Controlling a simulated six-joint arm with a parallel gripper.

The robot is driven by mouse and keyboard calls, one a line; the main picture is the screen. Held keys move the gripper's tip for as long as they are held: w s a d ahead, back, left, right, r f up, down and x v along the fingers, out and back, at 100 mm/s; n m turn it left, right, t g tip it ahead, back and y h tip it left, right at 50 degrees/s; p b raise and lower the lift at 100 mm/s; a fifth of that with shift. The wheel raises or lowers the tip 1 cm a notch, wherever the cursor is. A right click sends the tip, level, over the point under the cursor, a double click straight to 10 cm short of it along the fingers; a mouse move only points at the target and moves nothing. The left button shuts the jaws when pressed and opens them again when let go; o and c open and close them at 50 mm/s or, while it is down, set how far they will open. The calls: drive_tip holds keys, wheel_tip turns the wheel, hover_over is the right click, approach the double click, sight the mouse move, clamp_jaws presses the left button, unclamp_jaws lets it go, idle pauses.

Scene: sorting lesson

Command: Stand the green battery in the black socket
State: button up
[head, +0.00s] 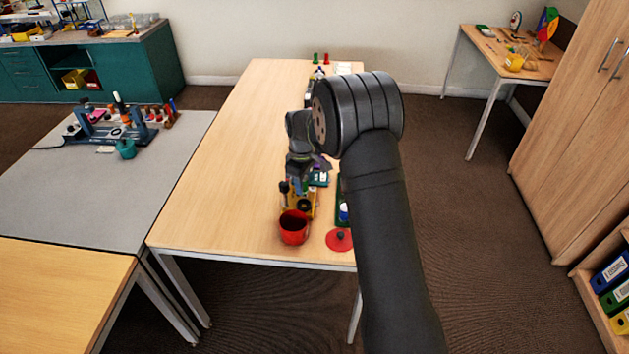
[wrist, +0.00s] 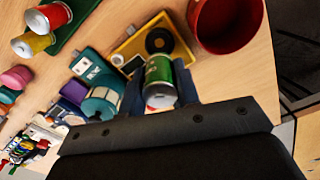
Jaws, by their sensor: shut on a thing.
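The green battery (wrist: 160,80) is between the fingers of my gripper (wrist: 158,92) in the wrist view, and my gripper is shut on it. One silvery end of the battery faces the camera. The black socket (wrist: 159,40) is a round dark ring on a yellow base (wrist: 134,48), just beyond the battery's far end. I cannot tell whether the battery touches it. In the head view my gripper (head: 300,172) is above and behind the yellow base (head: 299,212). The black socket (head: 304,204) shows there, but I cannot make out the battery.
A red pot (wrist: 228,22) stands close beside the yellow base. A teal block (wrist: 92,68) with a teal cylinder (wrist: 100,104) is on the other side. A green tray (wrist: 68,27) holds red and yellow cylinders. A red lid (head: 339,240) lies near the front edge. The table's left side is clear.

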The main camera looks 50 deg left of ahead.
drive_tip(key=shift+f, duration=2.7)
drive_tip(key=shift+f, duration=0.55)
drive_tip(key=o, duration=0.8)
drive_tip(key=shift+c, duration=0.2)
drive_tip(key=shift+r, duration=5.55)
drive_tip(key=shift+r, duration=3)
